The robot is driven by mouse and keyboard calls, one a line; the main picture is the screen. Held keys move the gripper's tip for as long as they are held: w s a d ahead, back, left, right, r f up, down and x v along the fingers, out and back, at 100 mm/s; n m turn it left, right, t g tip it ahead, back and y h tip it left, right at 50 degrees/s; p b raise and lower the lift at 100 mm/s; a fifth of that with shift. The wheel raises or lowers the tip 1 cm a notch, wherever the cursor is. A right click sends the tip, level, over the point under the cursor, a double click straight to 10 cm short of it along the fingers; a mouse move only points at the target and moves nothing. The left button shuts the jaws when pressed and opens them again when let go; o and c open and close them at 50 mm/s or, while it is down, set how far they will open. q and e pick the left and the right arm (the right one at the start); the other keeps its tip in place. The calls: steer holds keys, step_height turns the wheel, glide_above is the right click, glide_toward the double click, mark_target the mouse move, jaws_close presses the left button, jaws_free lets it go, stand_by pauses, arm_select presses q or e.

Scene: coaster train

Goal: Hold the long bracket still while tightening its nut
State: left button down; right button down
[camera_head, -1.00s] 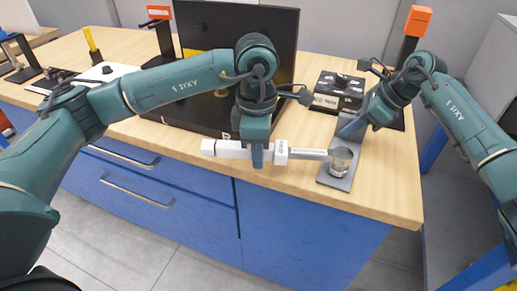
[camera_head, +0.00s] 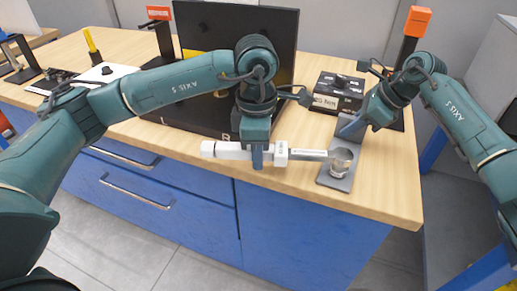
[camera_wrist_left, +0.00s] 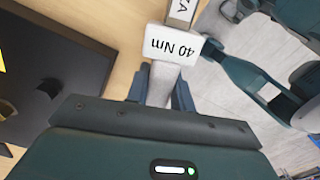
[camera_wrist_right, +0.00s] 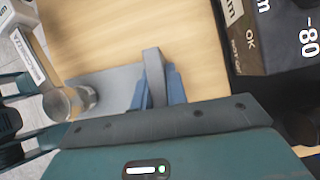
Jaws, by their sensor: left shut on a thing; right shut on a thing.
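A white-handled torque wrench (camera_head: 226,150) marked "40 Nm" lies level over the front edge of the bench. My left gripper (camera_head: 257,158) is shut on its handle; the left wrist view (camera_wrist_left: 165,85) shows the fingers on either side of it. The wrench's grey shaft reaches right to a silver cylindrical socket (camera_head: 341,161) above the base of the grey long bracket (camera_head: 333,183). The nut itself is hidden there. My right gripper (camera_wrist_right: 154,88) is shut on the bracket's upright plate (camera_wrist_right: 153,65), at the end away from the socket.
A black box with a dial and readout (camera_head: 339,92) stands close behind the bracket. A black panel (camera_head: 236,40) and a dark mat are behind my left gripper. An orange-topped post (camera_head: 417,22) stands at the back right. Bare wood (camera_head: 390,190) lies right of the bracket.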

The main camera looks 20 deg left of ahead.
arm_select(q)
steer(key=shift+r, duration=0.1)
steer(key=shift+r, duration=2.3)
arm_select(e)
steer(key=c, duration=1.3)
jaws_free()
